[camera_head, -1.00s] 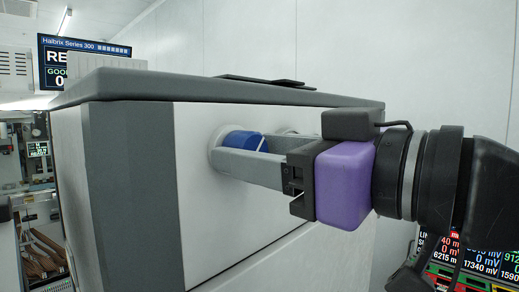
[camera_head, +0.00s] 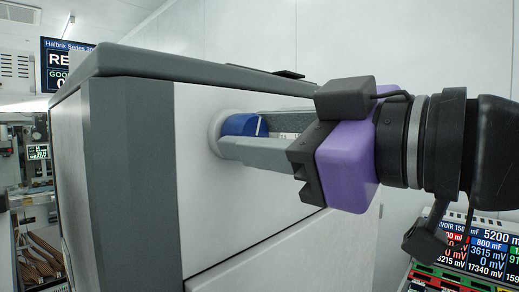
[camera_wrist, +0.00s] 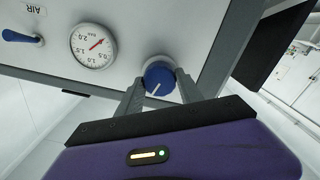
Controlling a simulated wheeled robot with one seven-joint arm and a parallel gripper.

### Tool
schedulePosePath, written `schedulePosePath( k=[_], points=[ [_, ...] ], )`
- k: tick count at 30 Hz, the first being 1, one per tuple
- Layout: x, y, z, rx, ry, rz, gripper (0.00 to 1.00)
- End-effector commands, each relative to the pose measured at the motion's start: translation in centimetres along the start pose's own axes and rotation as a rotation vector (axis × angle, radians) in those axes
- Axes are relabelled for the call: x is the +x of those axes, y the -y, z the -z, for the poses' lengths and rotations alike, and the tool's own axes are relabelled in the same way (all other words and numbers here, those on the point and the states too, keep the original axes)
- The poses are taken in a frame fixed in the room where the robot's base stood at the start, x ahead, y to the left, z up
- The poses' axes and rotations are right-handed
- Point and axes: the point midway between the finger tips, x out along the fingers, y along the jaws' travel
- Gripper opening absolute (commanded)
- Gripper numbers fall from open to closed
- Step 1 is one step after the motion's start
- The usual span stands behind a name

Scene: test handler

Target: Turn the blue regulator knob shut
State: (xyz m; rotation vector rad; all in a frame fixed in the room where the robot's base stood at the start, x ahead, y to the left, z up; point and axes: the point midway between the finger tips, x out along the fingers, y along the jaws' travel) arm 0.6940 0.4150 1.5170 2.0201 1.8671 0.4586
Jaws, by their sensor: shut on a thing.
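The blue regulator knob (camera_head: 241,125) sits on the white side panel of the grey-and-white cabinet, in a pale round collar. My gripper (camera_head: 243,137) is shut on the knob, with one finger on each side of it. In the wrist view the blue knob (camera_wrist: 159,79) shows between the two fingertips (camera_wrist: 160,85), and a white pointer line runs across its face. Part of the knob is hidden behind the near finger in the head view. A round gauge (camera_wrist: 93,46) with a red needle is beside the knob in the wrist view.
A blue lever handle (camera_wrist: 21,36) is near a label reading AIR, beyond the gauge. The cabinet's dark top edge (camera_head: 200,66) overhangs above my gripper. A colourful readout screen (camera_head: 470,250) stands at lower right.

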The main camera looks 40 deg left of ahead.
Motion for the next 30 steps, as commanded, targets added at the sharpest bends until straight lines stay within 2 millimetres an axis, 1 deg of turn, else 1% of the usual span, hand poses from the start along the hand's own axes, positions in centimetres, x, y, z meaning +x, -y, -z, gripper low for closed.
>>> schedulePosePath(
  k=[6, 12, 19, 30],
  points=[
    [-0.07, 0.11, -0.13, -0.155, -0.001, -0.001, 0.03],
    [-0.05, 0.11, -0.05, -0.255, -0.001, -0.001, 0.03],
    [-0.05, 0.10, 0.05, -0.311, -0.001, 0.000, 0.03],
    [-0.04, 0.10, 0.10, -0.322, -0.002, 0.000, 0.03]
  ],
)
